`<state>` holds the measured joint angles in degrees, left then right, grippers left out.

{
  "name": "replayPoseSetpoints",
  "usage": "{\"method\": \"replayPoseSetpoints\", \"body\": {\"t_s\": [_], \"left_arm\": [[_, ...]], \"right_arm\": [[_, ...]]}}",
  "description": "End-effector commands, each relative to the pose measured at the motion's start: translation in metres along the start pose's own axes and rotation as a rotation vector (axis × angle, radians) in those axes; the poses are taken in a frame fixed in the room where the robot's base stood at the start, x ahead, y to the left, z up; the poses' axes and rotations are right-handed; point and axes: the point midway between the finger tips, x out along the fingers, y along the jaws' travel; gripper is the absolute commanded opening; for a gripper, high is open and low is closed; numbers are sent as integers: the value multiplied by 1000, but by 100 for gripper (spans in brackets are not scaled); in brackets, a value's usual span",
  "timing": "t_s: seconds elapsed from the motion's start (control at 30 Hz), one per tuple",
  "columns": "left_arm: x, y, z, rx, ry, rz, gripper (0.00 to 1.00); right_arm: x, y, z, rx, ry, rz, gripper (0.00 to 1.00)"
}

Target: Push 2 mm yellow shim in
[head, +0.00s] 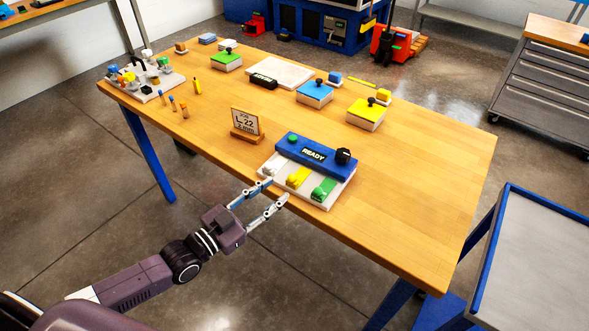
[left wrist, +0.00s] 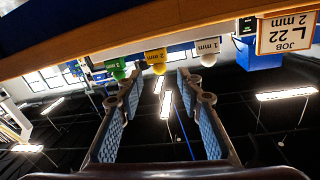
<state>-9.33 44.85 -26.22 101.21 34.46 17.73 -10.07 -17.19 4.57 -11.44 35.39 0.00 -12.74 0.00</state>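The yellow shim (head: 297,179) sits in the middle slot of the white base, between a white shim (head: 268,172) and a green shim (head: 323,190). In the left wrist view, upside down, the yellow shim's rounded end (left wrist: 158,68) shows between and beyond my fingertips; its label reads 2 mm. The white shim (left wrist: 208,60) and green shim (left wrist: 117,72) flank it. My left gripper (head: 277,191) is open and empty, in front of the base's near edge. Its fingers also show in the left wrist view (left wrist: 158,80). My right gripper is out of view.
Behind the shims is a blue panel (head: 314,154) reading READY, with a black knob (head: 343,156). A job card (head: 246,122) reading L 22, 2 mm stands left of it. Lidded boxes and small parts lie farther back. The table's right side (head: 430,190) is clear.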

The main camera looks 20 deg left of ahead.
Motion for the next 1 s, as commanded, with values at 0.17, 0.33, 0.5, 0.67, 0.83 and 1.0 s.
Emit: {"method": "replayPoseSetpoints", "body": {"t_s": [0.17, 0.33, 0.5, 0.67, 0.83, 1.0], "left_arm": [[23, 0, -3, 0, 6, -1, 34], [47, 0, -3, 0, 6, -1, 34], [64, 0, -2, -1, 5, -1, 34], [72, 0, -2, 0, 4, 0, 34], [73, 1, -1, 0, 4, 0, 34], [72, 1, -1, 0, 4, 0, 27]], "right_arm": [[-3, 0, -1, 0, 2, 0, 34], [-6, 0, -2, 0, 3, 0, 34], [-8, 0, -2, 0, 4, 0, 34], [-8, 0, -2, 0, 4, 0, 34], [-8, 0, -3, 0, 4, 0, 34], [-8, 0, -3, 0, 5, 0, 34]]}}
